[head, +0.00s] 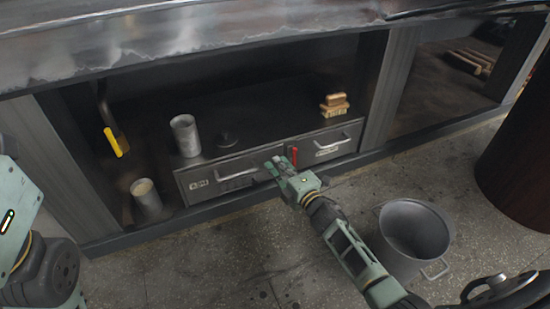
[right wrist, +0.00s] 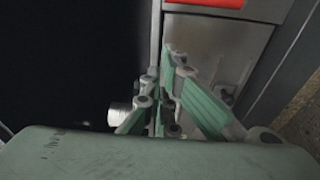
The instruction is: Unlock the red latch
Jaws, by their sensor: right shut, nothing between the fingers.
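The red latch (head: 294,155) is a small upright red piece on the grey front between the two drawers, the left drawer (head: 203,183) and the right drawer (head: 327,144). My right gripper (head: 277,163) is shut and empty just left of and slightly below the latch. In the right wrist view its closed fingers (right wrist: 170,65) point at a grey metal face, with a red strip (right wrist: 205,3) at the top edge, probably the latch. I cannot tell whether the fingers touch the metal. My left arm shows at the left edge of the head view, but its gripper does not.
A yellow-handled tool (head: 113,142) hangs at left above a lower can (head: 146,197). A metal bucket (head: 413,240) stands on the floor beside my right arm.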

